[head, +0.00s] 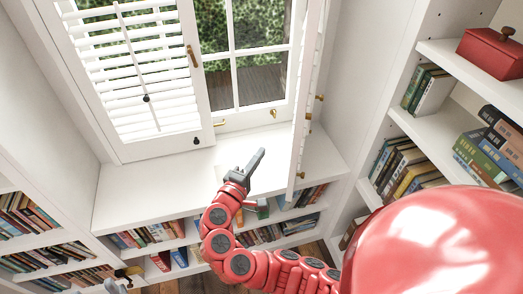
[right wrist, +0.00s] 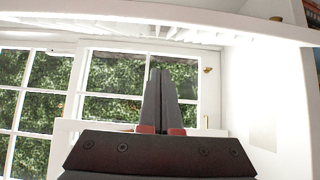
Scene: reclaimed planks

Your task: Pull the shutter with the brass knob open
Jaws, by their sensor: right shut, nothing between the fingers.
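The right white shutter (head: 305,85) stands swung out from the window, nearly edge-on in the head view. A small brass knob (head: 301,175) shows at its lower near edge. The left louvred shutter (head: 135,75) lies across its side of the window and has a dark knob (head: 196,141). My right gripper (head: 257,163) is shut and empty, left of the open shutter and apart from it, above the sill. In the right wrist view its fingers (right wrist: 160,100) are together before the window panes. A grey piece, perhaps my left gripper (head: 115,287), barely shows at the bottom edge.
The white sill (head: 150,185) is mostly clear. Bookshelves (head: 430,125) line the right side, with a red box (head: 490,52) on top. More books (head: 45,225) fill shelves at the lower left and below the sill. A brass latch (head: 273,113) sits on the window frame.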

